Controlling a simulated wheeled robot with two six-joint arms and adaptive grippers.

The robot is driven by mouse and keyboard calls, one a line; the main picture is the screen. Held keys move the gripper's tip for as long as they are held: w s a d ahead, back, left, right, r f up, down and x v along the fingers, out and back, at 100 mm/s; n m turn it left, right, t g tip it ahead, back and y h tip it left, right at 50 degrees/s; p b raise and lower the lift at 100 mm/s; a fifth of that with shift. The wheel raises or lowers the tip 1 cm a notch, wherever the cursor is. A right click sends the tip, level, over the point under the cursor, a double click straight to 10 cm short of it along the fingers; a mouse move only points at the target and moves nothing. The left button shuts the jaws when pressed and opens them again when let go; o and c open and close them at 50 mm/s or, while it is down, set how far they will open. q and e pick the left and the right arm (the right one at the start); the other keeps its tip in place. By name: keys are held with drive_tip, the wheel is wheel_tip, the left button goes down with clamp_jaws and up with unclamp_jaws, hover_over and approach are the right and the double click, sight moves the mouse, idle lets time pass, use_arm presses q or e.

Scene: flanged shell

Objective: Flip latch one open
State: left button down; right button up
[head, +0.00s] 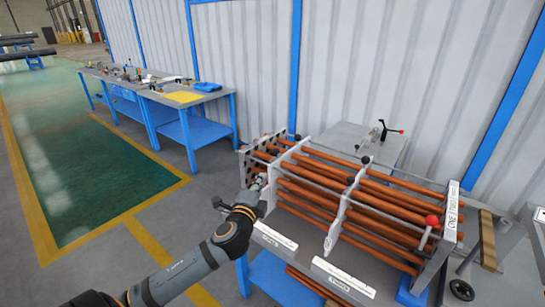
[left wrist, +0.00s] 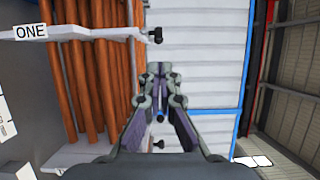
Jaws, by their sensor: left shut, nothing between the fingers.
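The flanged rack of copper tubes has pale plates (head: 335,212) across it. In the left wrist view a plate (left wrist: 85,35) bears a label reading ONE (left wrist: 30,31), with a small black latch knob (left wrist: 155,36) at its end. A second black knob (left wrist: 159,144) shows lower down. In the head view black knobs (head: 365,160) also sit on top of the plates; I cannot tell which is latch one. My left gripper (head: 262,180) is shut and empty near the rack's left end. In the left wrist view the gripper (left wrist: 160,70) is apart from the upper knob, below it.
A red-knobbed lever (head: 432,221) stands at the rack's right end. A grey table (head: 345,137) with a clamp is behind it. Blue-legged workbenches (head: 200,97) stand at the back left. The corrugated wall (head: 345,70) is close behind. Floor on the left is clear.

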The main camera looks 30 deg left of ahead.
sight(276, 152)
use_arm(q)
drive_tip(key=p+x, duration=0.3)
drive_tip(key=x, duration=1)
drive_tip(key=shift+w+a+f+p, duration=0.2)
drive_tip(key=shift+w+p, duration=0.1)
drive_tip(key=shift+w, duration=0.25)
drive_tip(key=shift+r, duration=0.1)
